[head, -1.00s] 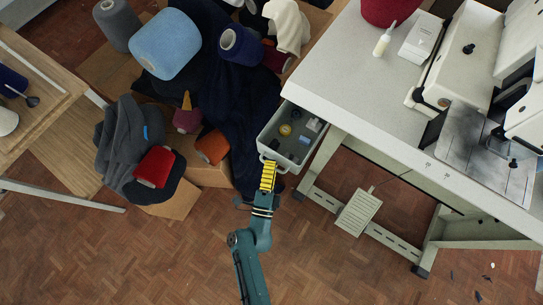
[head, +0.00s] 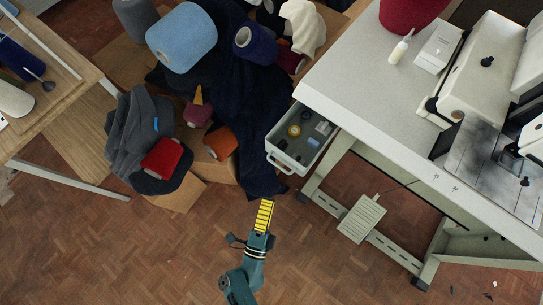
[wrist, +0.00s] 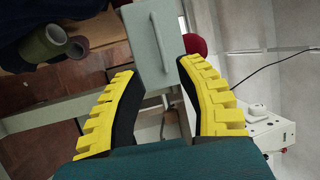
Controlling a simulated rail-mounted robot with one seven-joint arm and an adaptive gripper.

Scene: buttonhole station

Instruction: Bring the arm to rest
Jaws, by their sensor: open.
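My gripper (head: 264,216) has yellow toothed fingers and is above the floor in the head view, just below and left of the open drawer. In the wrist view my gripper (wrist: 183,75) shows its two fingers spread wide with nothing between them. Its fingers point towards the drawer front (wrist: 152,45), which has a pale handle. My teal arm reaches up from the bottom of the head view.
The open grey drawer (head: 272,152) holds several small items and sticks out from the white machine table (head: 370,95). Yarn cones and dark cloth (head: 245,110) lie at the upper left. A pedal (head: 362,219) sits under the table.

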